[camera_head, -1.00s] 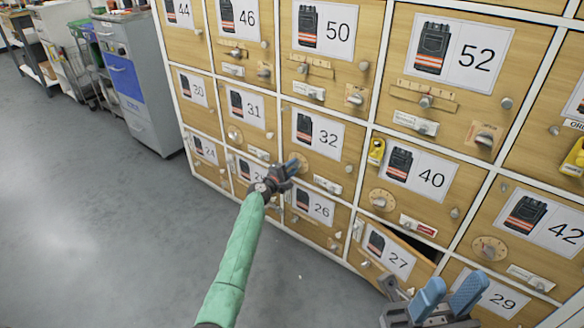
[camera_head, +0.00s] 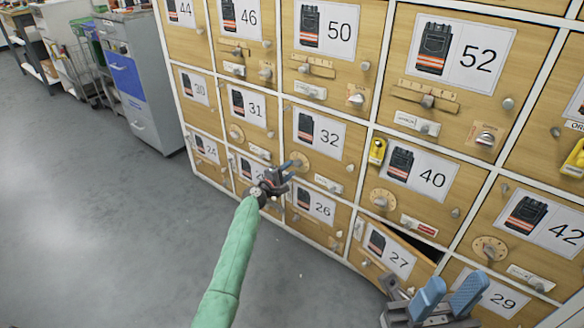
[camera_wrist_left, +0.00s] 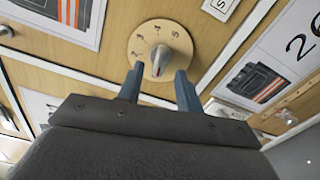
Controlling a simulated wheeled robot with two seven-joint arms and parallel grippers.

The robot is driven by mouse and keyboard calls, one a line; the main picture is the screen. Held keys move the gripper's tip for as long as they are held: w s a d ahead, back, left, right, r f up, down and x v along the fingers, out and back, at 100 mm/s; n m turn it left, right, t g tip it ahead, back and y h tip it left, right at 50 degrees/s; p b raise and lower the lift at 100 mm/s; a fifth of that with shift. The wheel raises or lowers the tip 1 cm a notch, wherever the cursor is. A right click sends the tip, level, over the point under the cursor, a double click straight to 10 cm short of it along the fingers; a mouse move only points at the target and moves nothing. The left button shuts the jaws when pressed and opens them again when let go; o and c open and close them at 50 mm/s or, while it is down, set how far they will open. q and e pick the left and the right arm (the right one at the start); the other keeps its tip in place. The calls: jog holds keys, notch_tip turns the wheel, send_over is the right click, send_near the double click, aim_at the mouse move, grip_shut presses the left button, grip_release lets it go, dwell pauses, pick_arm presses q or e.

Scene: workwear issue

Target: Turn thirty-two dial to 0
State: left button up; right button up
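The thirty-two dial (camera_head: 300,162) is a round tan plate on the wooden door labelled 32 (camera_head: 318,132). In the left wrist view the dial (camera_wrist_left: 143,57) shows printed digits and a grey pointer knob (camera_wrist_left: 161,61) with a small red mark at its lower end. My left gripper (camera_head: 285,176) is just below and in front of this dial. In the wrist view its two dark fingers (camera_wrist_left: 159,76) are apart, with the knob beyond and between the tips; I see no contact. My right gripper (camera_head: 449,298), with blue fingers, is open and empty at the lower right.
Several numbered doors with knobs, sliders and dials surround door 32. Door 27 (camera_head: 390,252) is ajar at its top. Yellow padlocks hang by door 40 (camera_head: 376,151) and further right. A grey cabinet (camera_head: 145,85) stands at the left; the grey floor (camera_head: 90,220) is clear.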

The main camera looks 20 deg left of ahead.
pick_arm(q)
jog(key=v, duration=0.5)
dwell(0.3)
